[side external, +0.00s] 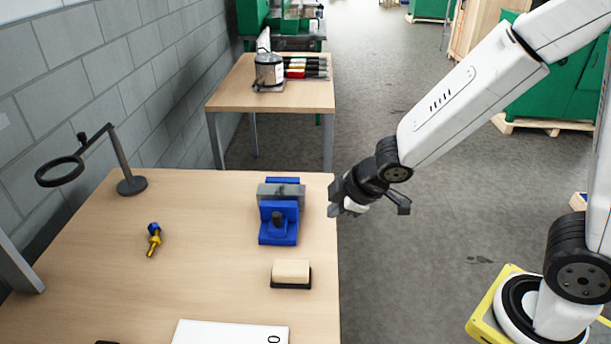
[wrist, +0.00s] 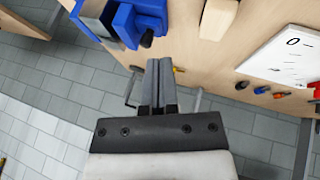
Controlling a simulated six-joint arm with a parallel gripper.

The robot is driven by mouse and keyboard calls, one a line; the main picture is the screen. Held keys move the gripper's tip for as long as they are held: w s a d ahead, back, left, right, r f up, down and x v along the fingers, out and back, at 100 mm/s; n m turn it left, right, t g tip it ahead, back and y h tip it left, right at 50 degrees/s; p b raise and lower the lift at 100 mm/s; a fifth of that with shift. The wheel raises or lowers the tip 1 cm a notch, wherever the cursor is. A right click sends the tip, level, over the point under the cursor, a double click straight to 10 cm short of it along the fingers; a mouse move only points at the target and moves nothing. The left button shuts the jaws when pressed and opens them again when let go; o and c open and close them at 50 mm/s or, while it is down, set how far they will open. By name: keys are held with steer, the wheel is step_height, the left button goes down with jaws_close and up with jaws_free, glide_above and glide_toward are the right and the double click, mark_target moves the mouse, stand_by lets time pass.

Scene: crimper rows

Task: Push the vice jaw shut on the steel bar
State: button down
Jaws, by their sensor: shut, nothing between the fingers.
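The blue vice (side external: 279,237) stands on the wooden table near its right edge. The grey steel bar (side external: 267,190) lies crosswise in it, between the blue rear part and the blue front jaw (side external: 279,208). I cannot tell whether the front jaw touches the bar. In the wrist view the vice (wrist: 124,22) is at the top left, with part of the bar (wrist: 88,9) at the picture's edge. My gripper (side external: 334,205) is shut and empty, to the right of the vice by the table edge, apart from it. Its closed fingers (wrist: 158,64) show in the wrist view.
A tan block on a dark base (side external: 291,271) sits in front of the vice. A white sheet (side external: 230,334) is at the front, a blue-yellow tool (side external: 153,239) at left, and a ring magnifier stand (side external: 131,186) at back left.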

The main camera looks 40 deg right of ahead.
steer(key=a+n, duration=0.1)
steer(key=w+a+n+y, duration=0.1)
steer(key=a+n, duration=0.1)
steer(key=shift+a+r, duration=0.15)
steer(key=shift+a, duration=0.1)
steer(key=shift+w+f, duration=0.2)
steer(key=shift+f, duration=0.05)
glide_toward(274, 229)
steer(key=shift+s+a+f, duration=0.25)
steer(key=shift+a+f, duration=0.1)
steer(key=shift+f, duration=0.3)
steer(key=shift+s+a+f, duration=0.25)
steer(key=shift+a+f, duration=0.1)
steer(key=shift+f, duration=0.3)
steer(key=shift+s+a+f, duration=0.25)
steer(key=shift+a+f, duration=0.1)
steer(key=shift+f, duration=0.3)
steer(key=shift+w+d, duration=0.3)
steer(key=shift+w, duration=0.65)
steer(key=shift+w+d, duration=0.3)
steer(key=shift+w, duration=0.65)
steer(key=shift+w+d, duration=0.1)
steer(key=shift+w+d, duration=1.15)
steer(key=shift+d, duration=0.1)
